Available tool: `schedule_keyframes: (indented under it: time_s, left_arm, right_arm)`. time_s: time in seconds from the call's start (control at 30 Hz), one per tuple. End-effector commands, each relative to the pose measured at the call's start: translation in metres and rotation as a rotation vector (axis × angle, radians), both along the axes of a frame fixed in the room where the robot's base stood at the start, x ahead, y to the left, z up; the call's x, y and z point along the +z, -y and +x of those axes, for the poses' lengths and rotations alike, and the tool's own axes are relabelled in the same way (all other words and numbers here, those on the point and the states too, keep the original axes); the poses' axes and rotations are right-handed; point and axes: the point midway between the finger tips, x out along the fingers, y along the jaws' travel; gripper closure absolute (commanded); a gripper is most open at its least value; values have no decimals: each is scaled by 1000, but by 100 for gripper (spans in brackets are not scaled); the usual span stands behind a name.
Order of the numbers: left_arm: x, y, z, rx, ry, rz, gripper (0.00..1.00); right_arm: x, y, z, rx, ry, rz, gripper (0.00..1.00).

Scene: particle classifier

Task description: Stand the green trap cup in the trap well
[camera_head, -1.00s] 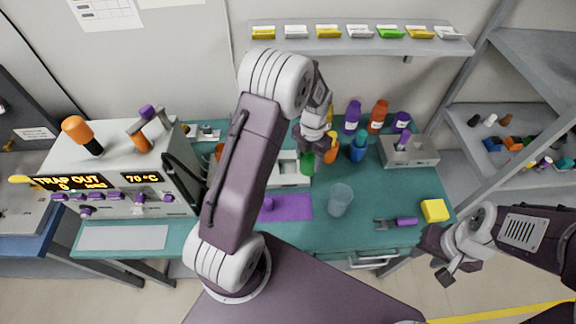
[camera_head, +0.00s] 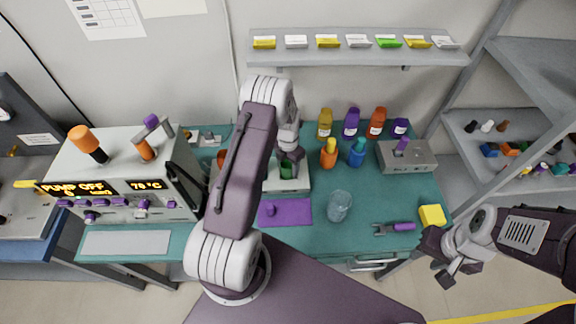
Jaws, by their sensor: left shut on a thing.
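The green trap cup (camera_head: 286,171) shows as a small dark green patch under my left gripper (camera_head: 287,158), at the pale block (camera_head: 293,185) on the bench. My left gripper comes down from above and is shut on the cup. The cup appears upright and down at the block's top. My arm and gripper hide most of the cup and the trap well, so how deep it sits cannot be told. My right gripper (camera_head: 441,262) is empty and open at the bench's front right corner, far from the cup.
The grey machine (camera_head: 120,165) on the left shows "PUMP OFF" and 70 °C. Orange (camera_head: 328,155) and blue (camera_head: 357,153) bottles stand right of the block.

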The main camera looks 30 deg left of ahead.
Motion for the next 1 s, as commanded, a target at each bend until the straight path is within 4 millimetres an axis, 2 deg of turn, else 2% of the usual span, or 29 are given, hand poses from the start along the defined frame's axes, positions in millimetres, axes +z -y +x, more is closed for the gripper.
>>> schedule_keyframes:
  time_s: [0.17,0.2,0.27,0.57,0.7,0.77,1.0]
  left_arm:
    - [-5,0,0,0,-1,0,88]
    - [-4,0,0,0,0,0,41]
    - [-4,0,0,0,-1,0,25]
    - [-3,0,0,0,-1,0,25]
    - [7,0,1,0,2,1,25]
    - [17,0,1,0,2,1,25]
    - [74,0,1,0,4,1,25]
  right_arm:
    - [-4,0,0,0,0,0,64]
    - [-4,0,0,0,0,0,64]
    - [-3,0,0,0,0,0,64]
    - [-2,0,0,0,0,0,64]
    - [-2,0,0,0,0,0,64]
    - [-4,0,0,0,0,0,64]
    - [-13,0,0,0,0,0,64]
